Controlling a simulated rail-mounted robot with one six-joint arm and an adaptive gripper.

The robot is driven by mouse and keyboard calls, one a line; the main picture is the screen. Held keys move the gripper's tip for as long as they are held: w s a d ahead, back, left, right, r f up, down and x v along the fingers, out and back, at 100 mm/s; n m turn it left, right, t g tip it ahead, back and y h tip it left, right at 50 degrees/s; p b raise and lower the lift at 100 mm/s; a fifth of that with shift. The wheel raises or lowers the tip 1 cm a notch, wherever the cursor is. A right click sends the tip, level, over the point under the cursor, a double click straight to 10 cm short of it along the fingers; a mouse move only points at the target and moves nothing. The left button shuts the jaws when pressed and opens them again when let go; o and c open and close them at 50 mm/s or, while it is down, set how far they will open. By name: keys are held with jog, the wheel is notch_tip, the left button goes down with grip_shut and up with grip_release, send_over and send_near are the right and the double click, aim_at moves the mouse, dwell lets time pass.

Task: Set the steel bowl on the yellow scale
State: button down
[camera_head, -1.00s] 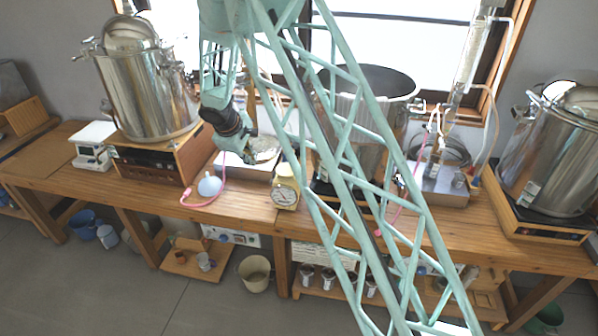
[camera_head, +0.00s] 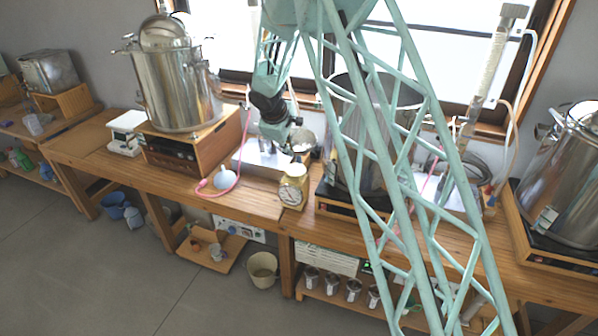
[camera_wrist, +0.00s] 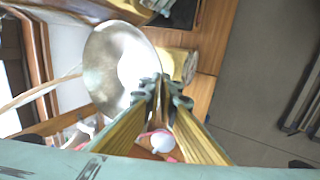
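My gripper (camera_head: 296,129) is shut on the rim of the steel bowl (camera_head: 303,142), a shiny round bowl held in the air above the bench. In the wrist view, the fingertips (camera_wrist: 163,88) meet at the edge of the bowl (camera_wrist: 105,70). The yellow scale (camera_head: 292,190), with a round dial on its front, stands on the bench below the bowl in the head view. In the wrist view, the scale (camera_wrist: 184,65) shows beside the bowl and is partly hidden by it. The bowl is apart from the scale in the head view.
A white funnel-like bulb with a pink tube (camera_head: 224,178) lies left of the scale. A metal box (camera_head: 262,160) stands behind it. A large steel pot (camera_head: 180,88) is on the left, another (camera_head: 570,185) at the far right. Bare wooden bench (camera_head: 245,207) lies in front.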

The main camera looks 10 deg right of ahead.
jog(key=shift+f, duration=0.1)
notch_tip(320, 180, down, 6)
dwell(0.7)
jog(key=shift+f, duration=1.9)
jog(key=shift+f+b, duration=0.15)
jog(key=shift+b, duration=0.25)
jog(key=c, duration=2.9)
grip_release()
jog(key=shift+v, duration=6.15)
